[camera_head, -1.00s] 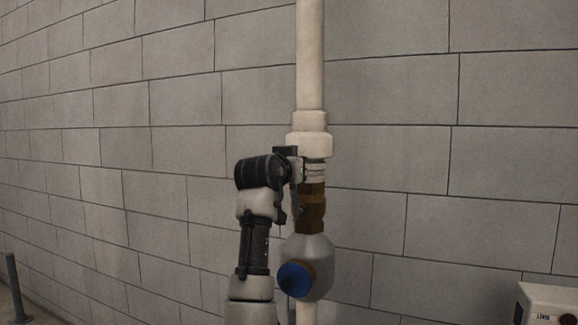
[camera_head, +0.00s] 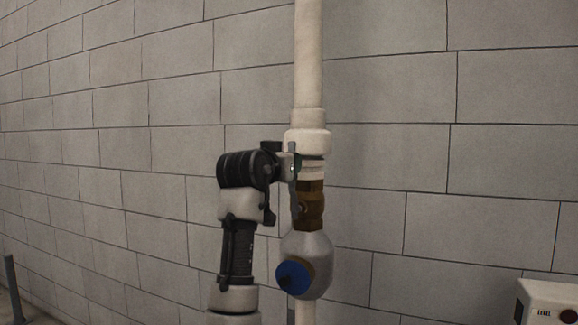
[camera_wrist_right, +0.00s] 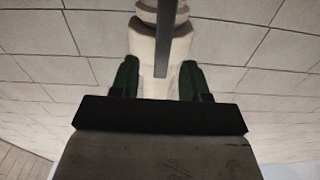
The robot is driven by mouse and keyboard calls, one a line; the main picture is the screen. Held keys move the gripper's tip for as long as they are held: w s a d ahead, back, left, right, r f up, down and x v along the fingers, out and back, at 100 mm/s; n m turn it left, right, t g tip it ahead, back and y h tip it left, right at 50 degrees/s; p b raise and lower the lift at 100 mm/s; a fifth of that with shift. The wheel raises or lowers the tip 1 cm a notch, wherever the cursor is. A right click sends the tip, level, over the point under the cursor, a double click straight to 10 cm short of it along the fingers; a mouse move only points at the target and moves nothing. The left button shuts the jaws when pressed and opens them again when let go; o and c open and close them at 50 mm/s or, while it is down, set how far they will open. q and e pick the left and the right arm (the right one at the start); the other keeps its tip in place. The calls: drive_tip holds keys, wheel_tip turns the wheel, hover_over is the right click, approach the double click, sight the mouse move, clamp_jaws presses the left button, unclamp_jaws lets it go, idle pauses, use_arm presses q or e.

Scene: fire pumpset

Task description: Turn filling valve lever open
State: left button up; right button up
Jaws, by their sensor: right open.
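The filling valve is a brown brass body (camera_head: 311,206) on a white vertical pipe. Its lever appears as a thin grey upright bar (camera_head: 293,165) at the left side of the valve. In the right wrist view the lever (camera_wrist_right: 164,45) is a dark grey bar whose end shows between the two green fingers. My right gripper (camera_head: 284,166) is beside the lever, at its left. In the wrist view the gripper (camera_wrist_right: 160,66) is open, with gaps on both sides of the bar. Contact cannot be told. My left gripper is out of view.
The white pipe (camera_head: 308,60) runs up a grey block wall (camera_head: 430,90). Below the valve is a grey round fitting with a blue cap (camera_head: 292,278). A white box (camera_head: 548,302) stands at lower right and a dark post (camera_head: 13,285) at lower left.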

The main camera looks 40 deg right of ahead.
drive_tip(key=b+v, duration=0.1)
drive_tip(key=v, duration=0.5)
idle(0.4)
